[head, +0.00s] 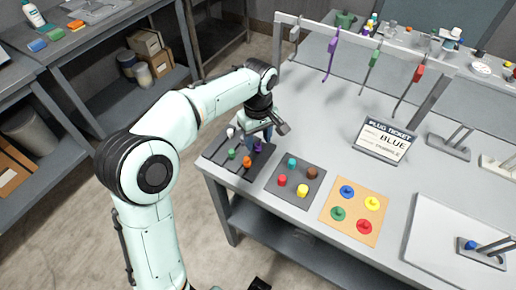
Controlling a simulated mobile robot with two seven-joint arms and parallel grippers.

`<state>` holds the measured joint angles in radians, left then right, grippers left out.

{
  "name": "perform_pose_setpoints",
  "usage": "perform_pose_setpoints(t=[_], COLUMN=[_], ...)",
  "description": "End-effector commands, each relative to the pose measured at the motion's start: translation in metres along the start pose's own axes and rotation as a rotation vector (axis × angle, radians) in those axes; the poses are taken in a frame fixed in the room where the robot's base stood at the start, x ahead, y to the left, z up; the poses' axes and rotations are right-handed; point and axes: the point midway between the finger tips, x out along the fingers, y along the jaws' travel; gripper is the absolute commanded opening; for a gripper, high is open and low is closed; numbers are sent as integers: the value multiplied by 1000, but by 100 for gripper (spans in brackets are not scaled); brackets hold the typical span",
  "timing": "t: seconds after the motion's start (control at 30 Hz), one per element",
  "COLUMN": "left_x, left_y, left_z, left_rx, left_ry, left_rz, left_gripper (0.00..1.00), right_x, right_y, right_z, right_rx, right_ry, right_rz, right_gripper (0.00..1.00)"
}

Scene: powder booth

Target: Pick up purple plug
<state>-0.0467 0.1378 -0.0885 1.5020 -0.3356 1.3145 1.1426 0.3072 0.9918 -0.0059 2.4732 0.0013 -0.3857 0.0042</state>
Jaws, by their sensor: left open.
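The purple plug (258,147) stands on the dark tray (213,156) at the table's near left corner. A white, a green (232,154) and an orange plug (247,162) stand on the same tray. My left gripper (272,133) is open, close above and just behind the purple plug. It partly covers that end of the tray, and I cannot tell whether it touches the plug. Something blue shows behind it, too hidden to name. My right gripper is not in view.
A second dark tray (295,197) holds several coloured plugs. Beside it lies a tan board (350,232) with round coloured pieces. A "BLUE" plug ticket (388,140) stands behind. A rack (345,35) with hanging tools crosses the table. The table's middle is clear.

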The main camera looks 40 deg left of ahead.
Motion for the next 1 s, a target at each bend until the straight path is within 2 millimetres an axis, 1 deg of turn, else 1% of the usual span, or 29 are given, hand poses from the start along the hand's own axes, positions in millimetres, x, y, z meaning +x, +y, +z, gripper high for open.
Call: perform_pose_setpoints(t=[0.03,0.13,0.37,0.4,0.47,0.5,0.53,0.57,1.0], left_x=[8,16,17,17,17,17,17,17,14], left_y=[0,0,0,0,0,0,0,0,0], left_z=[0,0,0,0,0,0,0,0,-1], left_rx=[-1,0,0,0,0,0,0,0,0], left_ry=[-1,0,0,0,0,0,0,0,1], left_rz=[-3,-1,0,0,0,0,0,0,2], left_gripper=[49,49,49,46,27,14,4,0,0], right_x=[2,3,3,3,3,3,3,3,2], right_y=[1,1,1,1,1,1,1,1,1], right_z=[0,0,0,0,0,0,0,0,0], right_rx=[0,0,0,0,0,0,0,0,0], right_ry=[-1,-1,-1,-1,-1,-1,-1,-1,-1], right_rz=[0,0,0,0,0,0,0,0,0], right_gripper=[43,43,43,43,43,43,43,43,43])
